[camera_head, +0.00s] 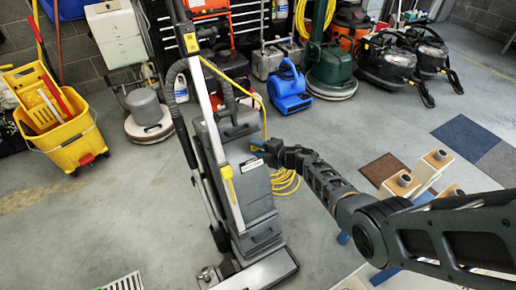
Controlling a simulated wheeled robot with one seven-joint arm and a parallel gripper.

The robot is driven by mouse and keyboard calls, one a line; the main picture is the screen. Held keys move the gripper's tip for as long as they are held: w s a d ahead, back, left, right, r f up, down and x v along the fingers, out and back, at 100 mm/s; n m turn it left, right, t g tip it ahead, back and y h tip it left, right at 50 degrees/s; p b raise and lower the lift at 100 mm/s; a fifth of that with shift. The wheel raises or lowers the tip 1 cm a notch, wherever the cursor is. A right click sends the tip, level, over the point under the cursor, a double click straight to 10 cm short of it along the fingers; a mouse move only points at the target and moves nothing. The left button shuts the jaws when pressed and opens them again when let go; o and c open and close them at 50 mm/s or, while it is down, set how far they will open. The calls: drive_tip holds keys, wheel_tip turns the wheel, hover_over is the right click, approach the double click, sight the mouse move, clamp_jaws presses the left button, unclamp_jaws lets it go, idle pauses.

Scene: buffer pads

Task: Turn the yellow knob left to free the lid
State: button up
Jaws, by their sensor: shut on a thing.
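A grey upright floor machine (258,187) stands in the middle, with a long handle rising toward the top of the picture. My gripper (257,145) reaches in from the right and touches the upper right side of its body. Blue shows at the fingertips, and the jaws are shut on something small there. The yellow knob cannot be made out; it seems hidden between the fingers. The lid's edge is too small to make out.
A yellow mop bucket (62,135) stands at left. A blue blower (289,90) and dark vacuums (390,62) line the back. A yellow cord (285,181) lies behind the machine. Floor at front left is mostly clear.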

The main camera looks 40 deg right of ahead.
drive_tip(key=o, duration=1)
drive_tip(key=p+v, duration=0.3)
drive_tip(key=v, duration=0.4)
drive_tip(key=shift+s, duration=0.35)
drive_tip(key=shift+r, duration=0.15)
